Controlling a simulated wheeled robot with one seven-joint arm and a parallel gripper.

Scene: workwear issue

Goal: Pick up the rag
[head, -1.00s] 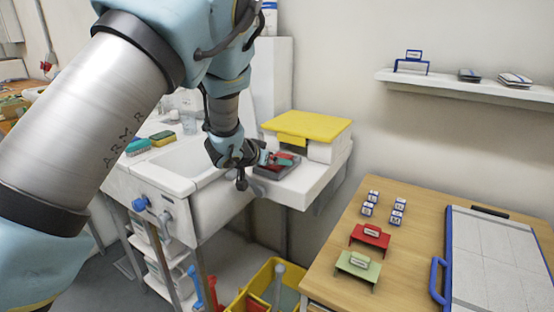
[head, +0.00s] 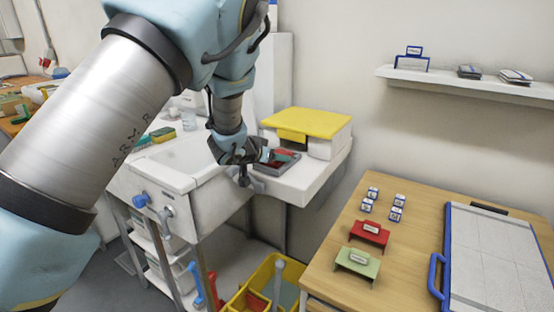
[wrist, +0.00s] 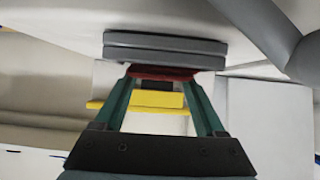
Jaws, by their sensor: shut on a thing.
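The rag is a red cloth (head: 283,154) at a grey tray (head: 291,167) on the white ledge right of the sink basin. My gripper (head: 268,157) reaches to it from the left, low over the tray. In the wrist view the two green fingers close on the red rag (wrist: 163,73), which is gripped between their tips. The grey tray (wrist: 165,50) lies just beyond the rag. Whether the rag still touches the tray I cannot tell. Part of the rag is hidden by the fingers.
A white box with a yellow lid (head: 307,123) stands close behind the tray. The sink basin (head: 190,158) is to the left. A wooden table (head: 340,215) with red and green holders is at right. A yellow bin (head: 262,280) stands below.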

